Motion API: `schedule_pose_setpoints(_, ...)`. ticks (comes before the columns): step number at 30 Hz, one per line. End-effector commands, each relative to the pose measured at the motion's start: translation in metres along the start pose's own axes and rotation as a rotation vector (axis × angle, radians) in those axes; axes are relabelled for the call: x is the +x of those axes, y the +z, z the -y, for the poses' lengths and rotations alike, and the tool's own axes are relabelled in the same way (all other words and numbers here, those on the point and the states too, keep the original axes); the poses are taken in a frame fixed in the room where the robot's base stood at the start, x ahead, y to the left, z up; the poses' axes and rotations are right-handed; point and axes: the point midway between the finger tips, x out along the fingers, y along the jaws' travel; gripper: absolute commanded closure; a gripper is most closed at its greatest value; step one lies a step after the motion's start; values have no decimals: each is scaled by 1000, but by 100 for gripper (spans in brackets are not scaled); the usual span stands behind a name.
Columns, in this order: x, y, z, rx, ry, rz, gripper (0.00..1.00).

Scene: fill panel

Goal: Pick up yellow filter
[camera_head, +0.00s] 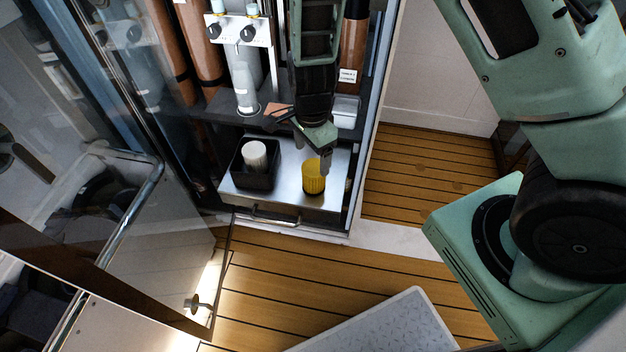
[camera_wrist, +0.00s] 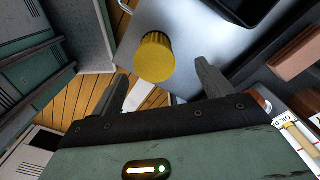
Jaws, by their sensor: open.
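The yellow filter (camera_head: 313,178) is a ribbed cylinder standing upright on a metal tray (camera_head: 285,207) at the front of the panel. In the wrist view the yellow filter (camera_wrist: 155,58) shows its round top, just beyond the fingertips and toward the left one. My gripper (camera_head: 312,150) is above and behind the filter in the head view. In the wrist view my gripper (camera_wrist: 160,72) has its two fingers spread apart with nothing between them. The filter appears free of both fingers, though the exact gap is hard to tell.
A black bin (camera_head: 240,175) holding a white cylinder (camera_head: 255,155) stands left of the filter on the tray. A clear bottle (camera_head: 245,90) stands on the shelf behind. An open glass door (camera_head: 140,200) is at the left. Wooden floor (camera_head: 300,285) lies in front.

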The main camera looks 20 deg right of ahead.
Motion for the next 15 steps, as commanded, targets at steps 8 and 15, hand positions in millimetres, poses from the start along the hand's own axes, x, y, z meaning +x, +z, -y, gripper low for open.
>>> schedule_pose_setpoints(8,28,0,0,-1,0,0,21)
schedule_pose_setpoints(15,59,1,-9,0,3,1,21)
